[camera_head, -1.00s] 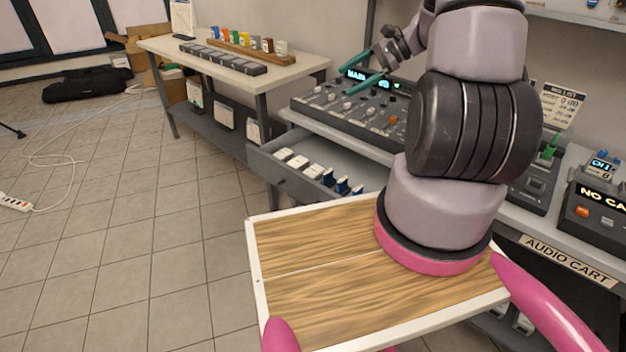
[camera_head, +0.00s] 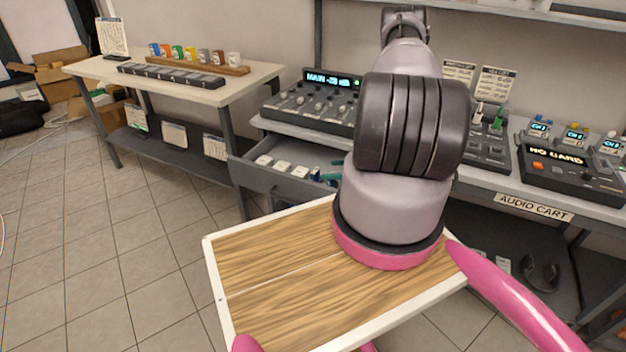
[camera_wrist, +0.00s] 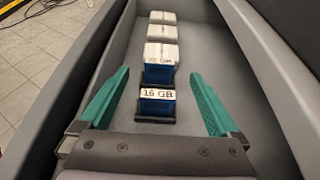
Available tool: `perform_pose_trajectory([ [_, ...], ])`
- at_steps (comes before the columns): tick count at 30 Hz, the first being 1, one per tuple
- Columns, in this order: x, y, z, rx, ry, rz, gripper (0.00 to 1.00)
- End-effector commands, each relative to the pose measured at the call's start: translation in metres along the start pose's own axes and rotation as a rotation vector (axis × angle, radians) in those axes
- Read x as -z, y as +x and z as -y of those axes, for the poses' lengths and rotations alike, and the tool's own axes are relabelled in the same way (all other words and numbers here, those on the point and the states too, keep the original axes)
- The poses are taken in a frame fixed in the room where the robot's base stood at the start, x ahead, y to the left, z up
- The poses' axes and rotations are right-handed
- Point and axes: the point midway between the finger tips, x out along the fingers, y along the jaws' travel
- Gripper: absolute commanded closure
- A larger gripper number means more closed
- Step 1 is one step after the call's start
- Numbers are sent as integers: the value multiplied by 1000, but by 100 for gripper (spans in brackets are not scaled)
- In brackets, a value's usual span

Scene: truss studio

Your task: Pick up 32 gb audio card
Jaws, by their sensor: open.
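The drawer (camera_head: 243,175) of the audio cart is open and holds a row of small cards or cases. In the wrist view, a blue card labelled 16 GB (camera_wrist: 157,97) stands nearest, between the teal fingers of my gripper (camera_wrist: 159,73). A blue item with a white top (camera_wrist: 160,72) stands just behind it, and more white pieces (camera_wrist: 161,33) lie farther along. No 32 GB label is readable. My gripper is open, with nothing held. In the head view its teal fingers (camera_head: 335,170) show partly at the drawer, mostly behind my arm.
The drawer walls (camera_wrist: 83,75) rise close on both sides of my gripper. A mixer (camera_head: 315,100) stands on the cart above the drawer. A NO CARD recorder (camera_head: 565,170) stands at the right.

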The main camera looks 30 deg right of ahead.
Motion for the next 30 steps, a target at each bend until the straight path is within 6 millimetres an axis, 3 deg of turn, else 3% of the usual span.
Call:
perform_pose_trajectory([
  [3, 0, 18, -1, -3, -1, 0, 3],
  [11, 1, 35, -1, -3, 0, 0, 3],
  [20, 3, 77, -1, -3, -1, 0, 3],
  [27, 3, 81, 0, -2, -1, 0, 3],
  [28, 3, 81, 0, -2, -1, 0, 6],
  [30, 3, 81, 0, -2, -1, 0, 33],
])
